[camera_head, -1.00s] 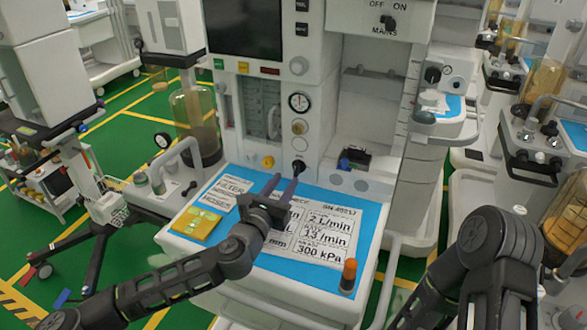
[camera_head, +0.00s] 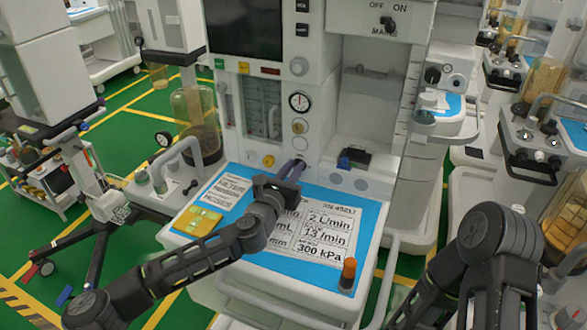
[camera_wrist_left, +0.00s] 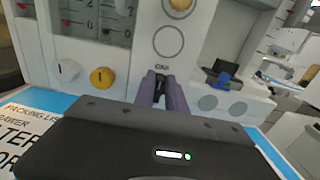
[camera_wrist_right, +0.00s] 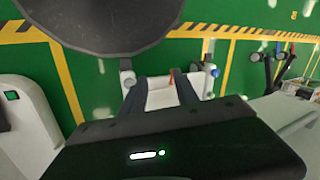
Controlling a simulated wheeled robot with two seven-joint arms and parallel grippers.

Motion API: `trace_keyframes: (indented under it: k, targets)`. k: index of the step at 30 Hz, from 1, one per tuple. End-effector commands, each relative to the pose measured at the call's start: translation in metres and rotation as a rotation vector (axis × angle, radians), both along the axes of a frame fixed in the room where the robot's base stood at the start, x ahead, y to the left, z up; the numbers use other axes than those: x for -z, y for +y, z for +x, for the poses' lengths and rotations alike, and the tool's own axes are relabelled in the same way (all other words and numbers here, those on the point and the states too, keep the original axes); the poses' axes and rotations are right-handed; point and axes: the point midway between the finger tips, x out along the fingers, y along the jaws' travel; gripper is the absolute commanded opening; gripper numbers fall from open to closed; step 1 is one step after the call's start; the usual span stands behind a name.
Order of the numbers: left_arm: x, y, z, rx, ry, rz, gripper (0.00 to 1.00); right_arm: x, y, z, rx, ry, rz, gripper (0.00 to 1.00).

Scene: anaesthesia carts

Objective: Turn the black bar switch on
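The black bar switch (camera_wrist_left: 160,77) is low on the front panel of the middle anaesthesia machine, under a round blank disc and a small label. My left gripper (camera_head: 291,168) reaches over the worktop to it. In the left wrist view its two fingers (camera_wrist_left: 162,88) are close together, one on each side of the switch, and hide most of it. The switch's angle is hard to tell. Another black switch (camera_head: 388,23), marked OFF, ON and MAINS, is higher on the machine, untouched. My right gripper (camera_wrist_right: 162,92) is open and empty, away from the panel; the head view does not show its fingers.
The worktop (camera_head: 265,262) holds printed cards, a yellow pad (camera_head: 197,221) and an orange-topped knob (camera_head: 348,270). A yellow knob (camera_wrist_left: 102,77) and a white knob (camera_wrist_left: 66,70) are left of the switch. Other carts stand on both sides.

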Motion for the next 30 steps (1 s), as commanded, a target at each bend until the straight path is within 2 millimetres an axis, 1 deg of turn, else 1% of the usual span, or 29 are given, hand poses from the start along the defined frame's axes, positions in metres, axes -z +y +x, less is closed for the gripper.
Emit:
trace_keyframes:
  k: [1, 5, 21, 30]
  targets:
    - [0.0, 0.0, 0.0, 0.0, 0.0, 0.0, 0.11, 0.0, 0.0, 0.0, 0.0, 0.0, 0.0, 0.36]
    - [0.0, 0.0, 0.0, 0.0, 0.0, 0.0, 0.0, 0.0, 0.0, 0.0, 0.0, 0.0, 0.0, 0.36]
    - [0.0, 0.0, 0.0, -0.001, -0.003, 0.006, 0.0, 0.001, 0.0, 0.0, 0.0, 0.0, 0.0, 0.36]
    - [0.002, -0.002, -0.001, 0.001, -0.038, 0.091, 0.0, 0.01, 0.0, 0.0, 0.0, -0.001, 0.0, 0.36]
